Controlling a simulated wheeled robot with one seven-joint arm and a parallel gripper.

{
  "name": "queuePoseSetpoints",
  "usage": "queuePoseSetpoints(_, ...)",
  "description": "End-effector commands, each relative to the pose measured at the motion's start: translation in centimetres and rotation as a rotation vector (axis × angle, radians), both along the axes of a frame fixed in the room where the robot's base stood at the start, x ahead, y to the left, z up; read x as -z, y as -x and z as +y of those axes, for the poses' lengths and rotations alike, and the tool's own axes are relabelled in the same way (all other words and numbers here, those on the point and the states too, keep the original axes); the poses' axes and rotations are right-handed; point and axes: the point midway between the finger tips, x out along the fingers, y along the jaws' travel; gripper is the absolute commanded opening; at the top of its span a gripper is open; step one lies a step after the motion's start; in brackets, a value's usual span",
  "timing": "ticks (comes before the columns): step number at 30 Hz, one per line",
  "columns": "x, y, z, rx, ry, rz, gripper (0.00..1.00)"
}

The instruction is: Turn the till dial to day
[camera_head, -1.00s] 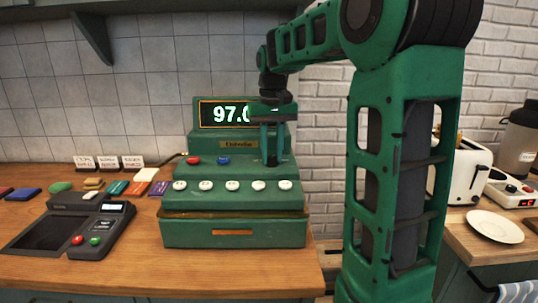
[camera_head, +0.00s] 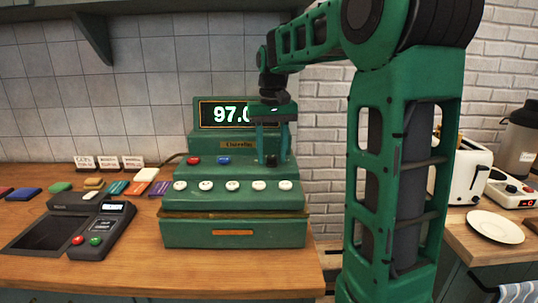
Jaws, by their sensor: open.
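The green till (camera_head: 185,222) stands on the wooden counter, its lit display (camera_head: 222,115) reading "97.0" with the right end covered by my arm. A red button (camera_head: 194,160) and a blue button (camera_head: 223,160) sit on its upper step, with a row of white round keys (camera_head: 232,185) below. My gripper (camera_head: 271,160) points down at the right end of the upper step, fingers apart. A small dark part (camera_head: 270,160) shows between the fingers; this may be the dial, but its setting is too small to read. I cannot tell whether the fingers touch it.
A card terminal (camera_head: 98,232) and a dark recessed tray stand left of the till. Several coloured blocks and three small signs (camera_head: 110,162) lie behind them. A toaster (camera_head: 460,165) and a white plate (camera_head: 494,227) are on the right counter.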

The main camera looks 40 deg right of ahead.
Motion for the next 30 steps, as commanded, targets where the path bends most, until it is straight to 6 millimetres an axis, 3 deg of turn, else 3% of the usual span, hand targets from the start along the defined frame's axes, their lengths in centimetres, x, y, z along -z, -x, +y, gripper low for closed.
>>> queuePoseSetpoints(7,-1.8,-0.1,0.0,0.0,0.001,-0.002,0.42)
queuePoseSetpoints(18,-8.5,-0.2,-0.1,0.001,0.002,-0.001,0.42)
queuePoseSetpoints(24,-10.3,-0.2,0.0,0.001,0.002,0.0,0.42)
queuePoseSetpoints(30,-10.7,-0.1,0.0,0.0,0.003,0.001,0.42)
